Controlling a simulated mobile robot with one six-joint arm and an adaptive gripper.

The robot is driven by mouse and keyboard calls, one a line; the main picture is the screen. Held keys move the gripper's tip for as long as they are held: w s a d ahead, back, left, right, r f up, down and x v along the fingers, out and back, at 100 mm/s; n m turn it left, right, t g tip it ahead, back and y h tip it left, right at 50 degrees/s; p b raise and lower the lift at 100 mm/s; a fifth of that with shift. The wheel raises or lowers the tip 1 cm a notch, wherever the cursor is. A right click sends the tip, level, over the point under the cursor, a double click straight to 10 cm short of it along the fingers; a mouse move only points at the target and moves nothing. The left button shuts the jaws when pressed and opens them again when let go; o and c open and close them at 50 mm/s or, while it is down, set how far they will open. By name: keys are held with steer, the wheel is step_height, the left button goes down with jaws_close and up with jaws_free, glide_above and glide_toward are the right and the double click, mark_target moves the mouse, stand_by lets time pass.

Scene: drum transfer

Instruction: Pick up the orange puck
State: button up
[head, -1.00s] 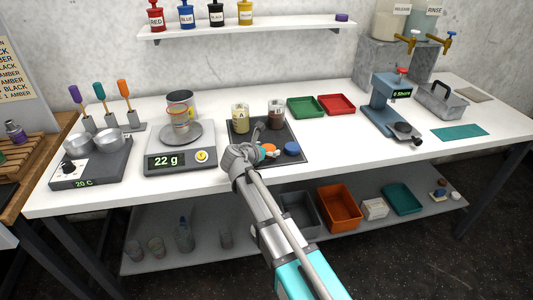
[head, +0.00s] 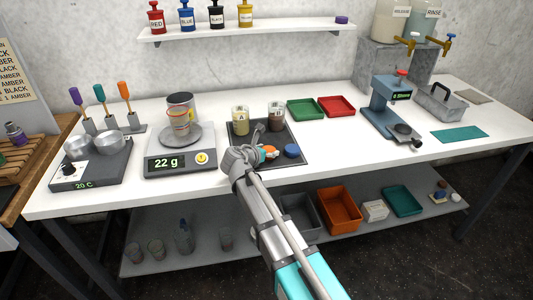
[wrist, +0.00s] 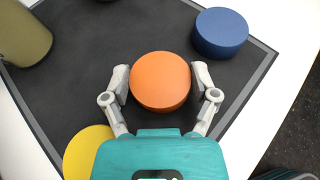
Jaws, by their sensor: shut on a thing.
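The orange puck (wrist: 160,81) sits between the two fingers of my gripper (wrist: 160,84) in the wrist view, and the fingers are shut on its sides. The puck is over the dark mat (wrist: 100,50); I cannot tell whether it still touches the mat. In the head view the orange puck (head: 268,149) shows only partly, because my gripper (head: 262,150) and wrist cover much of it.
A blue puck (wrist: 221,33) lies to the right on the mat, and a yellow one (wrist: 88,150) is partly hidden by my gripper. Beakers A (head: 240,120) and B (head: 276,115) stand behind. A scale (head: 180,160) is to the left.

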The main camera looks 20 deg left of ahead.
steer(key=shift+r, duration=0.15)
step_height(320, 180, up, 2)
steer(key=shift+p, duration=1.15)
steer(key=s+d+r+p, duration=0.1)
steer(key=s+r+p, duration=0.9)
steer(key=s, duration=0.4)
steer(key=shift+d+r+p, duration=0.35)
